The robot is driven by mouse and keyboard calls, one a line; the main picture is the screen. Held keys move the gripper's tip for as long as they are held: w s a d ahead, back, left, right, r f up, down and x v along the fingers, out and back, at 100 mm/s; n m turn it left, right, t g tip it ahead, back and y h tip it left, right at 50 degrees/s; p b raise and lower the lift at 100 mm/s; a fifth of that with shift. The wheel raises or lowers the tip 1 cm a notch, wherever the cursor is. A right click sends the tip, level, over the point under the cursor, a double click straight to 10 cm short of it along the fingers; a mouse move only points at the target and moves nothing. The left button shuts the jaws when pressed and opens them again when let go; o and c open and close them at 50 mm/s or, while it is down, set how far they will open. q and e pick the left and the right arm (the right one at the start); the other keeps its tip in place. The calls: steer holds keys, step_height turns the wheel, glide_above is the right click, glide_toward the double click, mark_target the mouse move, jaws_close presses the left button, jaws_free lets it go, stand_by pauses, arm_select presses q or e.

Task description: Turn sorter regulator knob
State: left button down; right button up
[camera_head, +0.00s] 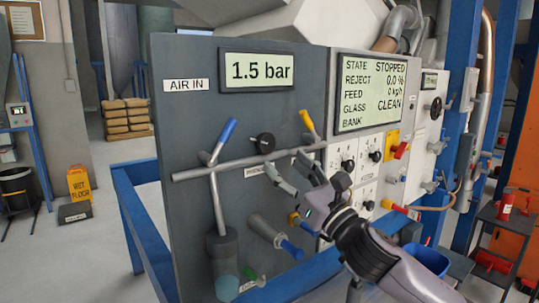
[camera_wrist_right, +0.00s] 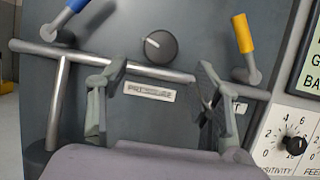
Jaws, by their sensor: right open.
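The regulator knob (camera_head: 264,143) is a round black knob on the grey panel (camera_head: 185,120), just above the horizontal metal pipe and below the pressure display (camera_head: 258,70), which reads 1.5 bar. In the right wrist view the knob (camera_wrist_right: 160,47) has a white pointer mark aimed to the upper left, and a PRESSURE label (camera_wrist_right: 149,91) is below the pipe. My right gripper (camera_head: 291,166) is open and empty, below and to the right of the knob in the head view. In the wrist view its fingers (camera_wrist_right: 158,70) stand left and right of the label, apart from the knob. My left gripper is out of view.
The pipe (camera_head: 200,172) crosses below the knob. A blue-handled valve (camera_head: 224,135) and a yellow-handled valve (camera_head: 308,125) flank it. A status screen (camera_head: 371,92) reads STOPPED, with small dials below. A blue rail (camera_head: 125,210) runs around the panel's left side.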

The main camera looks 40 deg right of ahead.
mark_target(268, 147)
steer(key=x, duration=0.3)
steer(key=p+x, duration=0.1)
steer(key=x, duration=0.1)
steer(key=shift+r, duration=0.3)
steer(key=shift+p+x, duration=0.3)
steer(key=shift+x, duration=0.6)
steer(key=shift+f, duration=0.15)
steer(key=shift+c, duration=0.5)
steer(key=c, duration=1.1)
